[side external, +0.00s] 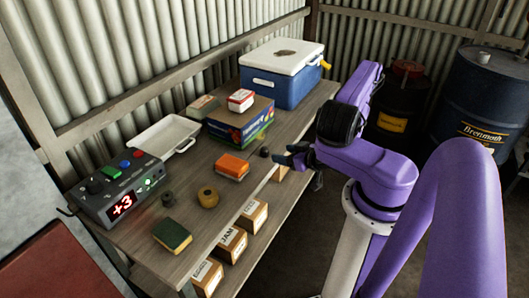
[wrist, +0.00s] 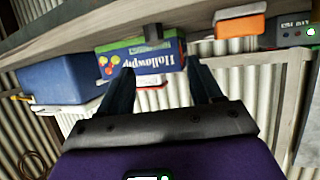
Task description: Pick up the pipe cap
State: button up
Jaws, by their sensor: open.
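A small dark cylinder (side external: 264,152), which looks like the pipe cap, sits on the wooden bench between the orange block and my gripper. It also shows in the wrist view as a dark piece (wrist: 153,33) at the bench, beyond the fingers and roughly between their lines. A second small dark round piece (side external: 168,198) lies farther left, so I cannot be fully sure which is the cap. My gripper (side external: 283,157) is open and empty, at the bench's right edge, just right of the nearer dark cylinder and apart from it. In the wrist view its fingers (wrist: 160,68) are spread.
The bench (side external: 150,222) also holds an orange block (side external: 232,167), a tan roll (side external: 208,196), a sponge (side external: 172,236), a printed box (side external: 240,122), a blue cooler (side external: 282,88), a white tray (side external: 163,138) and a control box (side external: 118,190). Cartons (side external: 230,243) stand below.

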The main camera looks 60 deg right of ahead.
aim_at(267, 150)
jog(key=shift+d+f+x, duration=0.1)
jog(key=shift+d+x, duration=0.05)
jog(key=shift+x, duration=2.4)
jog(key=shift+d+f+x, duration=0.1)
jog(key=shift+d+x, duration=0.1)
jog(key=shift+x, duration=2.35)
jog(key=shift+s, duration=0.2)
jog(key=shift+c, duration=0.4)
jog(key=c, duration=1)
